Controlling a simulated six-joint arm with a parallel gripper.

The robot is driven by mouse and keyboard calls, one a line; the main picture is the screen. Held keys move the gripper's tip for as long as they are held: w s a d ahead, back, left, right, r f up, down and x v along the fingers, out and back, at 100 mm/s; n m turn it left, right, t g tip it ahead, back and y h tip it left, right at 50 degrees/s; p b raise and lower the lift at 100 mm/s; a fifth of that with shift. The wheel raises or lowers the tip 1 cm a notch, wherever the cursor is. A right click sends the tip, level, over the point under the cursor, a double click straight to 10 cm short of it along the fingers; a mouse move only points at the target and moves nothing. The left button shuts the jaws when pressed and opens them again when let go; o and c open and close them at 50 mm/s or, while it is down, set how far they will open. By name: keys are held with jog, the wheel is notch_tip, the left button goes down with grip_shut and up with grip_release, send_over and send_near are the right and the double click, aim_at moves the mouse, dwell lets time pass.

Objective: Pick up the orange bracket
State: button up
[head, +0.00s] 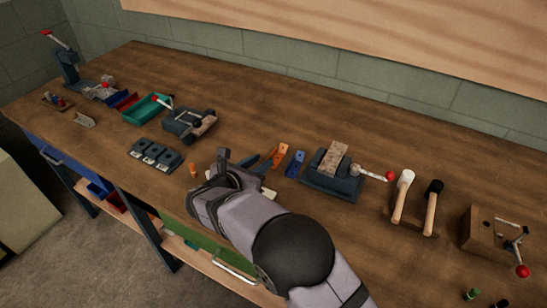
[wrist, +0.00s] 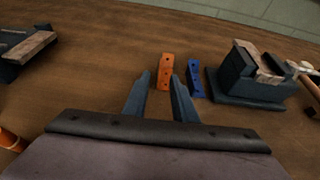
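The orange bracket (head: 281,153) lies on the wooden workbench, just beyond my gripper. In the wrist view the orange bracket (wrist: 166,70) shows two dark holes and lies ahead of my fingers, near the line of the right one.
A blue bracket (head: 295,164) lies close to the right of the orange one. A dark vise-like block (head: 329,187) with a red-knobbed lever stands right of it. Two mallets (head: 402,196) lie farther right. An orange cylinder (head: 193,170) stands left of my gripper. Bench beyond the bracket is clear.

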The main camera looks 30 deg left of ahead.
aim_at(276, 158)
jog(key=shift+p+x, duration=0.9)
jog(key=shift+x, duration=1.7)
grip_shut()
